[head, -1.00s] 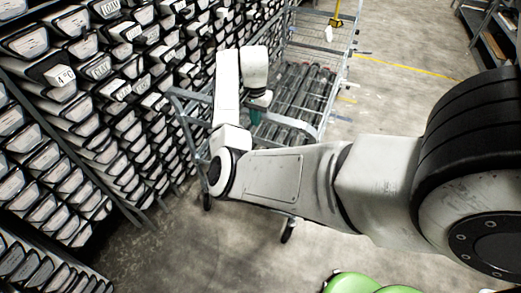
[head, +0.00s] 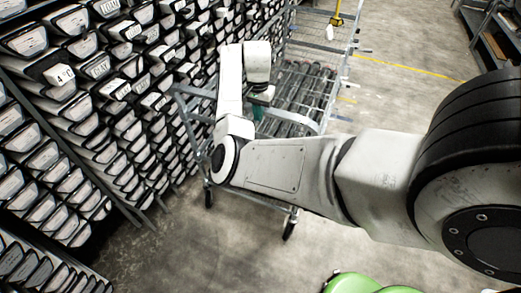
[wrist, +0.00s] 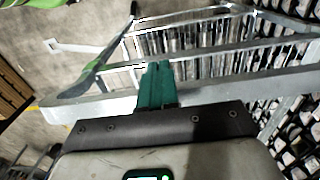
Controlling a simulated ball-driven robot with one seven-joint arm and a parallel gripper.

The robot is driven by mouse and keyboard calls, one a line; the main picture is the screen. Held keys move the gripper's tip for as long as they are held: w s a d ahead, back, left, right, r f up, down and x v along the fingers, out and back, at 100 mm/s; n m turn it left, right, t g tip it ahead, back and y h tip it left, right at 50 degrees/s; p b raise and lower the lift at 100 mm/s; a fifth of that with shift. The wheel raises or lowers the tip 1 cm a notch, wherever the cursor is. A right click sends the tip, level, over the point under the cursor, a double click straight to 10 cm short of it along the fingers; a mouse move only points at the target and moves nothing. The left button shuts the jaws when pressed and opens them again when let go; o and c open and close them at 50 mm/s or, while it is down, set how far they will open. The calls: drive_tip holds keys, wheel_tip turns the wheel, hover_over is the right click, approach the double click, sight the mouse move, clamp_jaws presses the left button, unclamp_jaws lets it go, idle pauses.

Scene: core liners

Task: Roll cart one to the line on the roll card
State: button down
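A grey metal cart (head: 318,122) loaded with dark core tubes stands beside the racks in the head view. Its near end frame and two casters show. No number on it is readable. My gripper (head: 258,108) is at the cart's near handle end, partly hidden by my wrist. In the wrist view the teal fingers of my gripper (wrist: 155,84) overlap a light grey cart bar (wrist: 225,88). I cannot tell whether they clasp it. A yellow floor line (head: 415,70) runs beyond the cart to the right. I make out no roll card.
Racks (head: 100,100) full of labelled core liners stand close along the cart's left. A wire-mesh frame (head: 315,30) and a yellow post (head: 336,18) are at the far end. A green rounded object (head: 365,283) is at the bottom. Open concrete floor lies to the right; shelving (head: 490,35) stands far right.

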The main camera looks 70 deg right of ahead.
drive_tip(key=shift+d, duration=0.4)
wheel_tip(320, 180, up, 7)
drive_tip(key=a, duration=0.1)
drive_tip(key=shift+a+p, duration=0.25)
drive_tip(key=shift+p, duration=0.2)
idle(0.4)
idle(0.5)
